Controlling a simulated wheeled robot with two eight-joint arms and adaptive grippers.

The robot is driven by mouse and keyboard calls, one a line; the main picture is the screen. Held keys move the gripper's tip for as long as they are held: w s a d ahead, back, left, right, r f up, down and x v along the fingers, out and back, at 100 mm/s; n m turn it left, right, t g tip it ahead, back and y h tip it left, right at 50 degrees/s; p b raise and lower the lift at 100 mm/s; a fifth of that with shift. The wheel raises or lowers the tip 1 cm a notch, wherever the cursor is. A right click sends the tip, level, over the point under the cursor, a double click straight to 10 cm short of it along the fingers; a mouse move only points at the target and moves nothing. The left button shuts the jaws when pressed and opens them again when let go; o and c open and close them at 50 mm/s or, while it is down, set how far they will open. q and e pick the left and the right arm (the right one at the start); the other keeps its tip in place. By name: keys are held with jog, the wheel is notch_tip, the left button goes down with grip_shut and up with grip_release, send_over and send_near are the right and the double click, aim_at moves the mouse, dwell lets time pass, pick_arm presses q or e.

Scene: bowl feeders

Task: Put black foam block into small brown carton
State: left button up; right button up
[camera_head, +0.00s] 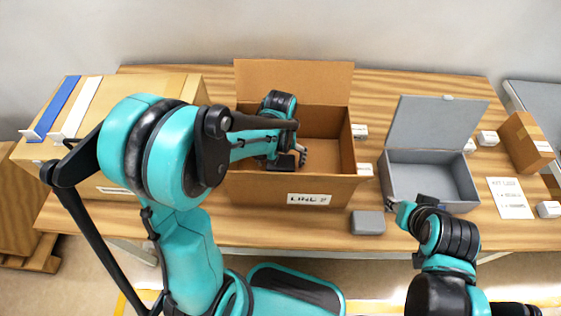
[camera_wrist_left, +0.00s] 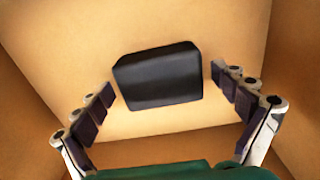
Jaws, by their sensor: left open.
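The black foam block (camera_wrist_left: 158,78) shows in the left wrist view, lying on brown cardboard between my open left fingers, with a small gap on each side. My left gripper (camera_head: 298,156) reaches down inside the open brown carton (camera_head: 255,188) labelled "LINE 2" in the head view. It shows in the left wrist view (camera_wrist_left: 160,100) too. The block is hidden in the head view, behind my gripper and arm. A smaller brown carton (camera_head: 525,143) stands at the far right; its inside does not show. My right gripper (camera_head: 400,212) is beside the grey box, its fingers too small to read.
An open grey box (camera_head: 430,180) with a raised lid stands right of the labelled carton. A small grey block (camera_head: 368,222) lies at the table's front edge. Several small white boxes (camera_head: 488,138) and a paper sheet (camera_head: 510,198) are on the right. A large carton (camera_head: 115,185) fills the left.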

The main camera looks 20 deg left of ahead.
aim_at(280, 161)
pick_arm(q)
notch_tip(280, 161, up, 12)
jog(key=p, duration=0.4)
jog(key=shift+f, duration=0.2)
pick_arm(e)
notch_tip(280, 161, up, 5)
jog(key=shift+f, duration=0.15)
